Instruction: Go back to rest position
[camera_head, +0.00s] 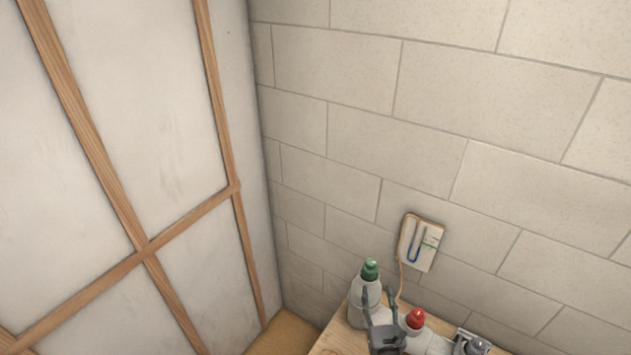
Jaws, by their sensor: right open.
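My right gripper (379,298) shows at the bottom of the view, with its two dark fingers pointing up and spread apart. It is open, and I see nothing held between the fingers. A white bottle with a green cap (370,270) stands just behind and left of the fingers. They overlap part of it in the picture, and I cannot tell whether they touch it. My left gripper is not in view.
The bottles stand on a wooden tabletop (335,338) in the corner. A small gauge panel with a blue U-shaped tube (420,243) is on the tiled wall behind. A grey fitting (476,345) is at the lower right. A wood-framed panel wall (90,180) fills the left side.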

